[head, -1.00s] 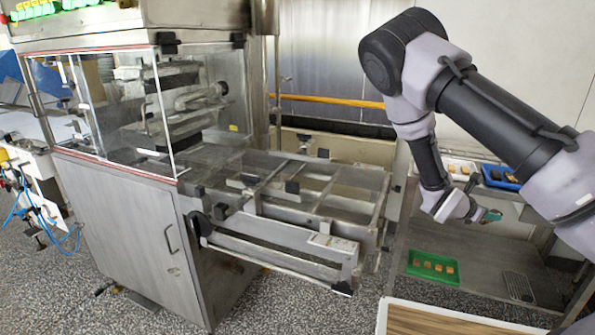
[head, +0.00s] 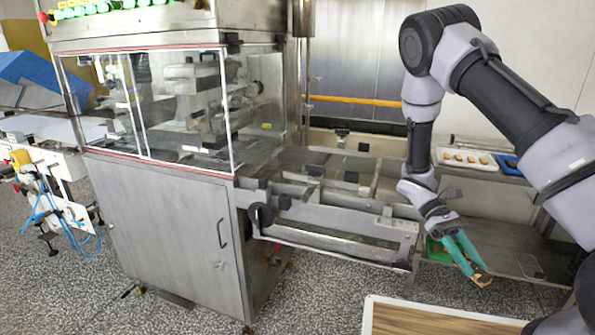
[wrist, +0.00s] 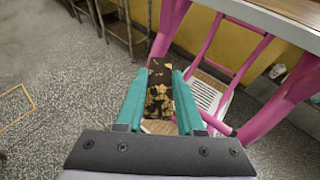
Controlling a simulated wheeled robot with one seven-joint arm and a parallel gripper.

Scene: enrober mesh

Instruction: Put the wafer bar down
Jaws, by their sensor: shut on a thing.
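The wafer bar (wrist: 159,92) is a dark brown block with golden crumbs on its top face. In the wrist view it lies between the teal fingers of my gripper (wrist: 158,84), which are shut on it. In the head view my gripper (head: 472,262) points down and to the right, and only a small tan end of the bar (head: 483,281) shows at the fingertips. In that view the bar appears in front of the lower shelf. No surface is seen touching it.
A green tray (head: 433,251) on the lower shelf is partly hidden behind my gripper. A white tray (head: 467,153) of pieces and a blue tray (head: 510,166) stand higher up. A wood-topped surface (head: 430,321) is in front. A steel machine (head: 170,210) stands left. Pink bars (wrist: 240,70) show in the wrist view.

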